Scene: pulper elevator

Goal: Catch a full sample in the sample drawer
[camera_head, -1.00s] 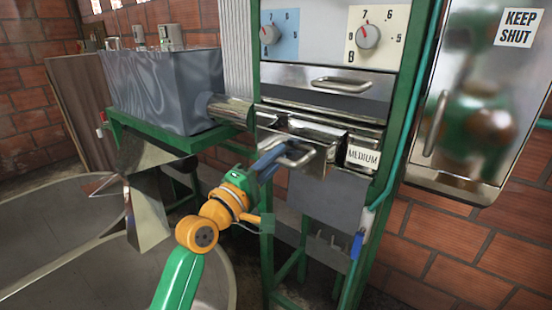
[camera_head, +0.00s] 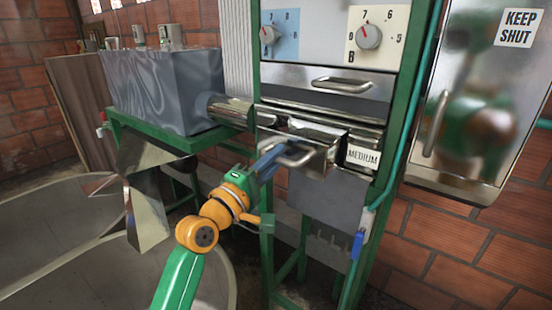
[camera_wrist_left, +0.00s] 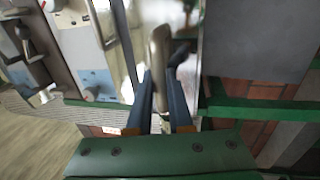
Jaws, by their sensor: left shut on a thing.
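The sample drawer (camera_head: 306,158) is a metal tray in the green frame, below the upper drawer. It stands pulled out toward me, and its inside is mostly hidden. My left gripper (camera_head: 274,158) is at the front of this drawer, shut on its curved handle (camera_head: 295,156). In the left wrist view the handle (camera_wrist_left: 159,62) stands between the two dark fingers of the gripper (camera_wrist_left: 164,112). I cannot see whether there is any sample in the drawer. My right gripper is not in view.
An upper drawer with a handle (camera_head: 342,84) is closed above. A "MEDIUM" label (camera_head: 363,157) is at the right. Two dials (camera_head: 368,36) are on top. A metal "KEEP SHUT" door (camera_head: 478,100) is to the right. A grey tank (camera_head: 160,88) with a spout stands left.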

